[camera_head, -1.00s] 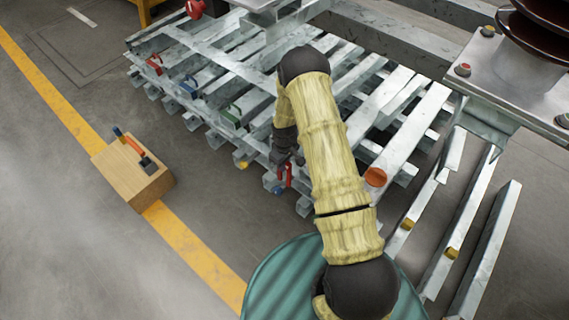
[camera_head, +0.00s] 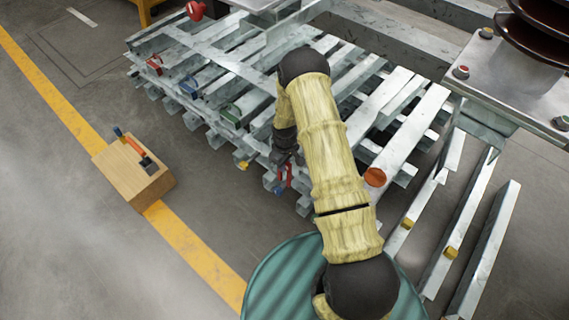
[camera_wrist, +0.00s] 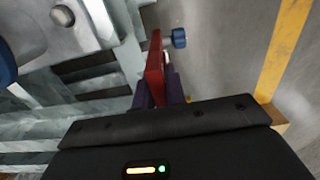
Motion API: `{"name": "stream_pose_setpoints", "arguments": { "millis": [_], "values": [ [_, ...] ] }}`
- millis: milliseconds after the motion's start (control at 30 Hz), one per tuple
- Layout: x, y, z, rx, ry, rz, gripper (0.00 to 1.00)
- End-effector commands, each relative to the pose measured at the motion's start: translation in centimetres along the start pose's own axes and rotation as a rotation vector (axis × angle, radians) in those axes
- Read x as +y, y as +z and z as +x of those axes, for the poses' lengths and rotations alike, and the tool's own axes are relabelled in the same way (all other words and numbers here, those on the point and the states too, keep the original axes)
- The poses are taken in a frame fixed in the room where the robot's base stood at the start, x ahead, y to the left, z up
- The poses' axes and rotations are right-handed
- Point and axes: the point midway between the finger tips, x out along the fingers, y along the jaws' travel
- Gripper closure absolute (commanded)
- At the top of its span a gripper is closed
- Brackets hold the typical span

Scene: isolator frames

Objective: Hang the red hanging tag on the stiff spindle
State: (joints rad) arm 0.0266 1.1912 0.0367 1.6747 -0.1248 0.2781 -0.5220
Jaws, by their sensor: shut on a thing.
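The red hanging tag (camera_wrist: 155,62) is held edge-on between the dark fingers of my gripper (camera_wrist: 158,92) in the wrist view and reaches up beyond the fingertips. In the head view the same red tag (camera_head: 289,177) shows beside the dark gripper (camera_head: 286,158), at the near edge of the grey steel frames. My gripper is shut on it. A small blue piece (camera_wrist: 179,38) shows just right of the tag in the wrist view; I cannot tell whether they touch. I cannot make out for sure which part is the stiff spindle.
Grey steel frames (camera_head: 215,65) fill the back, with red, blue, green and yellow pieces along their left edge. A wooden block (camera_head: 128,178) with a hammer-like tool (camera_head: 140,158) stands on the floor at left. A steel plate with a bolt (camera_wrist: 62,15) is close in the wrist view.

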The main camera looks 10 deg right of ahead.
Motion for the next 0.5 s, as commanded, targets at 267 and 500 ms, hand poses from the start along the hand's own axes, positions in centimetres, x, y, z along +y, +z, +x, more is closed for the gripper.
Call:
{"name": "stream_pose_setpoints", "arguments": {
  "millis": [267,500],
  "values": [
    [0.01,-0.02,-0.02,0.001,0.000,0.000,1.00],
    [0.01,-0.01,0.27,0.000,0.000,0.000,1.00]
  ]
}}
